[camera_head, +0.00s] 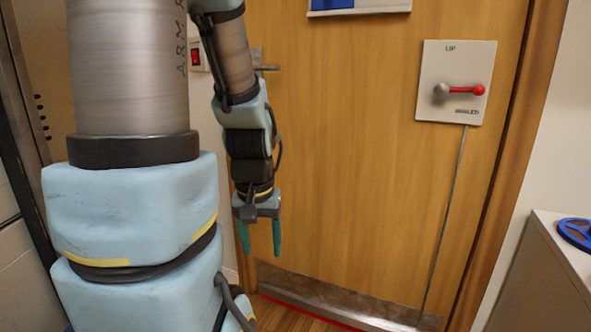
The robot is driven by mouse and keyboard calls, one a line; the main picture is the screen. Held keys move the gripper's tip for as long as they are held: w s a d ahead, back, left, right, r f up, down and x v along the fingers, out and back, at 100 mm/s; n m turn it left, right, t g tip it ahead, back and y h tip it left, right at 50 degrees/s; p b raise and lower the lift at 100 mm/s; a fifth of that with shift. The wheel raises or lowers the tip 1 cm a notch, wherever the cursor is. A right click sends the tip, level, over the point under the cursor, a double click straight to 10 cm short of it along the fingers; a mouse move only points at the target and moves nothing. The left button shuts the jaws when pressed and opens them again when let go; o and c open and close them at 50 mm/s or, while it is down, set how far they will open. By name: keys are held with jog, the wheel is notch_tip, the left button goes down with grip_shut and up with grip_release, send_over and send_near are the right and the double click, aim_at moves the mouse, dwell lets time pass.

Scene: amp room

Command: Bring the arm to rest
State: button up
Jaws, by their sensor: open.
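My gripper (260,238) hangs at the end of my arm, left of the picture's middle, pointing down. Its two green fingers are spread apart with nothing between them. It is in front of the lower left part of a wooden door (350,190). My arm's large blue and metal links fill the left side and hide what lies behind them.
A white panel (435,60) marked "UP" with a red-tipped lever (478,90) is on the door's right side. A red switch (195,57) and a door handle (268,68) show behind my arm. A grey cabinet (555,270) with a blue reel (577,232) stands at right.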

notch_tip(320, 180, up, 19)
jog(key=p, duration=1.8)
jog(key=shift+r, duration=0.2)
jog(key=shift+w, duration=0.1)
